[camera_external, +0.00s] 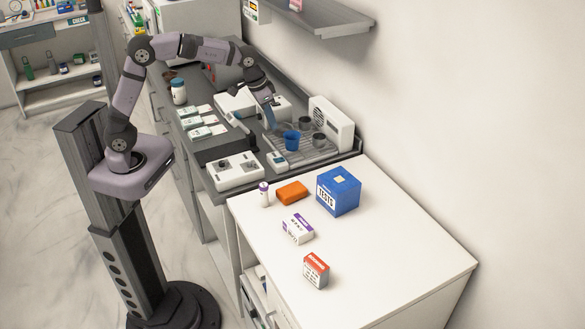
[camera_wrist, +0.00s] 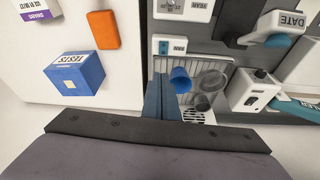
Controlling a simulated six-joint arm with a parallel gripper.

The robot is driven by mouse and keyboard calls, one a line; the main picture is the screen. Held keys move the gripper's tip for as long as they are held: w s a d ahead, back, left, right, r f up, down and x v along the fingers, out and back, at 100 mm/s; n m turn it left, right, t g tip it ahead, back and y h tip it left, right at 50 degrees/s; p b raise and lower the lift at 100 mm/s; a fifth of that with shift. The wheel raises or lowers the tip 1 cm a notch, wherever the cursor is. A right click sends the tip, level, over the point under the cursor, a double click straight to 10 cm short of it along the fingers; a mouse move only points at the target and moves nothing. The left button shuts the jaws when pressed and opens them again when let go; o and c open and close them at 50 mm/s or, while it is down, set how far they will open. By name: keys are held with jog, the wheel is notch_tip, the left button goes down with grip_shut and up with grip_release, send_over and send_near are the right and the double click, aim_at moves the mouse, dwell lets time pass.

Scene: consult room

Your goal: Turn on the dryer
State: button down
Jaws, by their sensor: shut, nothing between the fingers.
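In the external view, a white upright unit with a round vent grille (camera_external: 332,125), likely the dryer, stands against the wall behind a wire drying rack (camera_external: 305,155). In the wrist view, part of a round dark vent (camera_wrist: 194,116) shows just beyond my fingers. A blue cup (camera_external: 291,139) and grey cups (camera_external: 319,141) stand on the rack. My gripper (camera_external: 271,122) points down near the rack's back left, with its blue fingers shut and empty. In the wrist view the fingers (camera_wrist: 160,92) are together, left of the blue cup (camera_wrist: 180,78). No clear switch shows on the dryer.
A white control box (camera_external: 234,171) and white machines (camera_external: 235,101) crowd the dark counter.

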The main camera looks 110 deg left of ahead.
jog(key=shift+s+d+n+g, duration=0.3)
jog(key=shift+s+n+g, duration=0.1)
jog(key=shift+s+n, duration=0.15)
jog(key=shift+f, duration=0.15)
jog(key=p, duration=0.5)
send_over(276, 160)
jog(key=f, duration=1.2)
jog(key=shift+s+d+f, duration=0.1)
jog(key=shift+s+d, duration=0.1)
jog(key=shift+s, duration=0.05)
jog(key=shift+f, duration=0.65)
